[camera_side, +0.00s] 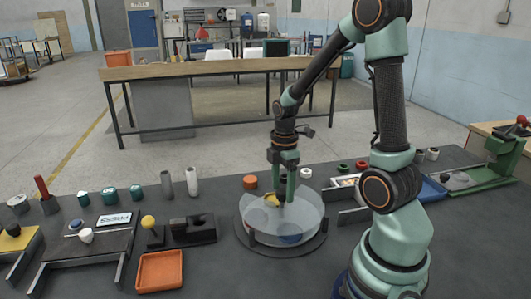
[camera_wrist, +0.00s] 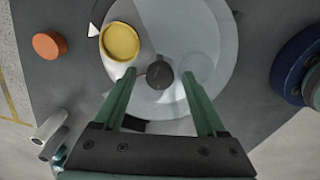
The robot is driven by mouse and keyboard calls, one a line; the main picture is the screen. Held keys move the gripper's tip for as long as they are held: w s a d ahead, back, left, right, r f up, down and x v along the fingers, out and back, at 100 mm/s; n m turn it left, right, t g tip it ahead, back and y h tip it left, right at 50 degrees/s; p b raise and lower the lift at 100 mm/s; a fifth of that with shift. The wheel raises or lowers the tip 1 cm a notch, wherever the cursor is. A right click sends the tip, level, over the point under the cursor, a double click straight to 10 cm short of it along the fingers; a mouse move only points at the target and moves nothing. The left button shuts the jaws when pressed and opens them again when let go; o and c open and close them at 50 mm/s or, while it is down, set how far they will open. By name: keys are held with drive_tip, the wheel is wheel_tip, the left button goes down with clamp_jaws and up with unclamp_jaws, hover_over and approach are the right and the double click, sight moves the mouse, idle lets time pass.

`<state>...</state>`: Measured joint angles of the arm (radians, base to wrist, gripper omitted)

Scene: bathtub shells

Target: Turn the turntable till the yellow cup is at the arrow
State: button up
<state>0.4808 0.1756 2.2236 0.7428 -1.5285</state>
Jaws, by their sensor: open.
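The turntable is a pale, see-through disc (camera_side: 258,228) on a dark round base. It also shows in the wrist view (camera_wrist: 208,25). The yellow cup (camera_wrist: 121,42) is at its upper left there, and it shows in the side view (camera_side: 271,200), partly behind my gripper. A white arrow (camera_wrist: 93,30) lies just outside the disc, close beside the cup on its left.
An orange round piece (camera_wrist: 49,45) stands left of the turntable. A black block (camera_side: 193,230) and an orange tray (camera_side: 160,270) are further left in the side view. A blue tray (camera_side: 432,190) is to the right. A blue shape (camera_side: 290,240) shows through the disc.

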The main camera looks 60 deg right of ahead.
wheel_tip(320, 180, up, 12)
idle(0.4)
drive_tip(key=shift+a, duration=0.1)
drive_tip(key=a+r+m+t, duration=0.3)
drive_tip(key=a+m+t, duration=0.2)
drive_tip(key=a+m, duration=0.7)
drive_tip(key=a, duration=0.3)
drive_tip(key=shift+s+r+t, duration=0.3)
drive_tip(key=shift+s+r, duration=0.05)
drive_tip(key=shift+s, duration=0.05)
